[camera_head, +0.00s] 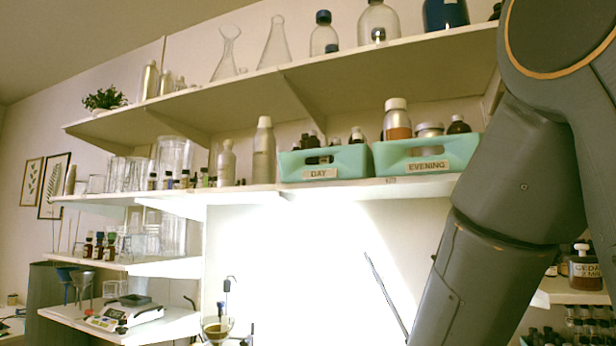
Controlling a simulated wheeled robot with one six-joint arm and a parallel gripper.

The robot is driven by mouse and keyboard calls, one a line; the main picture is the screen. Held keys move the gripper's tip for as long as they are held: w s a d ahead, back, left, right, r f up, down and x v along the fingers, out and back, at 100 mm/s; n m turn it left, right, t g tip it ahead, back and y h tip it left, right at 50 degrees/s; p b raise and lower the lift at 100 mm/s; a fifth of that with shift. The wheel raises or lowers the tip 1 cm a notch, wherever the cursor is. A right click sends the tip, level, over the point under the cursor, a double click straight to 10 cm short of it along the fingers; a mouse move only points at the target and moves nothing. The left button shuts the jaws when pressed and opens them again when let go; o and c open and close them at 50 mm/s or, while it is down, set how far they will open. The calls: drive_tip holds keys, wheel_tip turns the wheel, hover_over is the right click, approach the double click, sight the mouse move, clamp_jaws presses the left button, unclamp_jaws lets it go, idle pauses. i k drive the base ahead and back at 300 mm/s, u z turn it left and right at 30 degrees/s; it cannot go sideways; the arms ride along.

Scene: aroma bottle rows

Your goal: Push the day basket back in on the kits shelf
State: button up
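The day basket (345,168) is a mint-green open-topped bin with a handle slot and a "DAY" label on its front. It stands upright on the long middle shelf (245,191), its front at or very near the shelf's front edge, with several dark bottles in it. The matching "EVENING" basket (397,157) stands close to its right and holds bottles and a jar. My arm fills the right side of the view; my gripper is out of the picture.
A tall metal bottle (264,150) and a pump bottle (226,163) stand left of the day basket. An upper shelf (330,75) with glass flasks overhangs it. Lower shelves (150,268) at left carry glassware and a scale (125,313).

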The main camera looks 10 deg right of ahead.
sight(311, 159)
drive_tip(key=u, duration=2.3)
drive_tip(key=i, duration=2.2)
drive_tip(key=z, duration=2.85)
